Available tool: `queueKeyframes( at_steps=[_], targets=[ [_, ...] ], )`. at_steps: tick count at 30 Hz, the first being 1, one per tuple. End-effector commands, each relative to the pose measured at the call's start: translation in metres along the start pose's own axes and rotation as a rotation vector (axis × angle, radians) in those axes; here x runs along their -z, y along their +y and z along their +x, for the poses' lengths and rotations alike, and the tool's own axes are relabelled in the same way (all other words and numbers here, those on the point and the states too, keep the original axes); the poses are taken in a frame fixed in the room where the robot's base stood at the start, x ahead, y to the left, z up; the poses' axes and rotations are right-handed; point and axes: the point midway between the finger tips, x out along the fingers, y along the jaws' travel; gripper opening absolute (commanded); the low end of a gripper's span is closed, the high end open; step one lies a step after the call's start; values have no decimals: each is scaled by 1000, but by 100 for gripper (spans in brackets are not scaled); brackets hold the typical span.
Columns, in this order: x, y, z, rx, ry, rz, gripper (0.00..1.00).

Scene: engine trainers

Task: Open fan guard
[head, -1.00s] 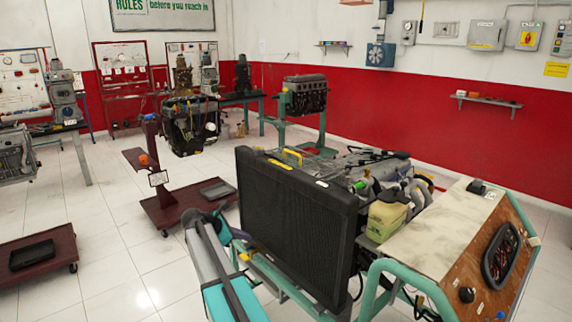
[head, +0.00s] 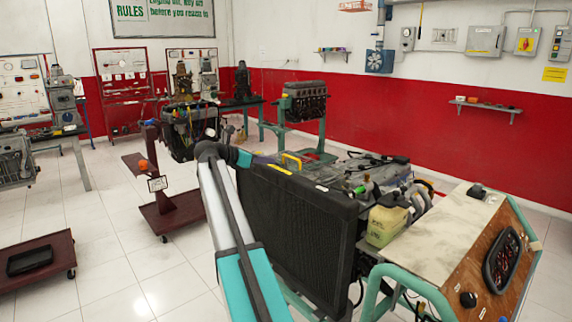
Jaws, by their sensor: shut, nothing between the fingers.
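The engine trainer carries a large black radiator (head: 295,222) at its front. A yellow handle (head: 291,161) shows just behind the radiator's top edge, at its left end. It may belong to the fan guard; the guard itself is mostly hidden behind the radiator, and I cannot tell its state. My arm rises from the bottom of the head view, left of the radiator. Its teal wrist bends right near the radiator's upper left corner, a little left of the yellow handle. My gripper's fingers cannot be made out beyond the wrist.
Hoses and a pale yellow-green reservoir (head: 388,220) sit behind the radiator. A slanted control panel (head: 480,240) on a green tube frame stands at the right. A dark red wheeled stand (head: 170,212) and low cart (head: 38,284) are at left, with clear white floor between.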

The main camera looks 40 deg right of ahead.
Motion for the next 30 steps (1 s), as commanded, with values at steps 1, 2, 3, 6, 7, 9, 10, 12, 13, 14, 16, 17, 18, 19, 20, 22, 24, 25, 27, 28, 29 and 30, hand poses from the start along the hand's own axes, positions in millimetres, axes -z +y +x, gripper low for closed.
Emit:
queueKeyframes(
  at_steps=[1, 2, 3, 6, 7, 9, 10, 12, 13, 14, 16, 17, 18, 19, 20, 22, 24, 25, 27, 28, 29, 30],
  targets=[
    [0, 0, 0, 0, 0, 0, 0],
    [0, 0, 0, 0, 0, 0, 0],
    [0, 0, 0, 0, 1, 1, 0],
    [0, 0, 2, 0, 1, 1, 0],
    [0, 0, 3, 0, 1, 1, 0],
    [0, 0, 6, 0, 1, 1, 0],
    [0, 0, 8, 0, 1, 1, 0],
    [0, 0, 14, 1, 1, 1, 0],
    [-1, 0, 17, 1, 1, 1, 0],
    [-1, 0, 20, 1, 1, 1, 0],
    [-1, 0, 29, 1, 1, 1, 0],
    [-1, 0, 33, 2, 1, 0, 0],
    [0, 0, 38, 2, 2, 0, 0],
    [-1, 0, 42, 2, 2, 0, 0],
    [-1, 0, 47, 2, 1, 0, 0],
    [-1, 0, 57, 2, 1, 1, 0],
    [-1, 0, 66, 2, 1, 0, 0],
    [-1, 1, 71, 1, 1, 0, 0],
    [0, 1, 79, 0, 1, 0, 0],
    [0, 1, 82, 1, 1, 0, 0],
    [0, 1, 85, 0, 1, 1, 0],
    [0, 1, 88, 0, 1, 1, 0]
  ],
)
